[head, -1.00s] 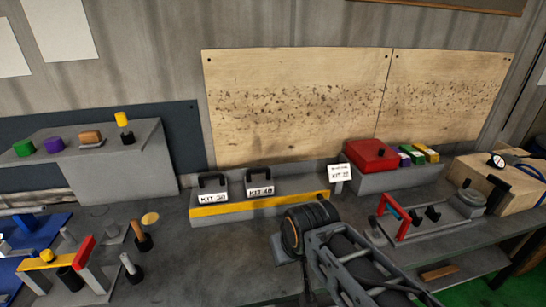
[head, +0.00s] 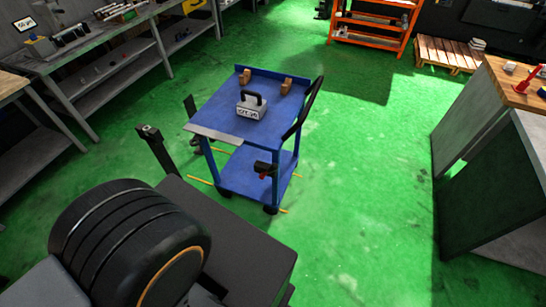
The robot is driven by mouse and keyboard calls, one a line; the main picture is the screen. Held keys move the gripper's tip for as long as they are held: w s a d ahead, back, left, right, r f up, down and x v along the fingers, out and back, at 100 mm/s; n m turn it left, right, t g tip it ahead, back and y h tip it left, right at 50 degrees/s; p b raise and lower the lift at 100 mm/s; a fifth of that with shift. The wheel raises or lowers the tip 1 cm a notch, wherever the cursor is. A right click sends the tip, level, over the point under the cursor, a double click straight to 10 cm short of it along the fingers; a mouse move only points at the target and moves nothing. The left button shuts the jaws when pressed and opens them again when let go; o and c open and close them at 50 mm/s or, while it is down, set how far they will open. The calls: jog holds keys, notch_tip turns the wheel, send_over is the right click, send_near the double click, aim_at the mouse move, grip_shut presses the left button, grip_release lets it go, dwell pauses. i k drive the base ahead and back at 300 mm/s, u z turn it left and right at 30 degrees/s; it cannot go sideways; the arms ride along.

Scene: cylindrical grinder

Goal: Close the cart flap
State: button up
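The blue cart (head: 222,103) stands on the green floor in the middle of the head view. A thin grey strip (head: 214,134), which looks like the flap, lies along its near left top edge. It appears roughly level with the top, though its exact angle is hard to tell. My gripper (head: 170,115) seems to be the two dark fingers left of the cart. They stand apart with nothing visible between them. Their base is partly hidden by my arm, and I cannot tell whether one touches the cart.
A grey labelled kit box (head: 252,105) with a black handle sits on the cart top. A black bar (head: 307,104) rises on the cart's right side, and a red knob (head: 263,177) shows below.

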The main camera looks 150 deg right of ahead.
aim_at(213, 135)
jog(key=z, duration=3.4)
jog(key=i, duration=0.8)
jog(key=z, duration=0.8)
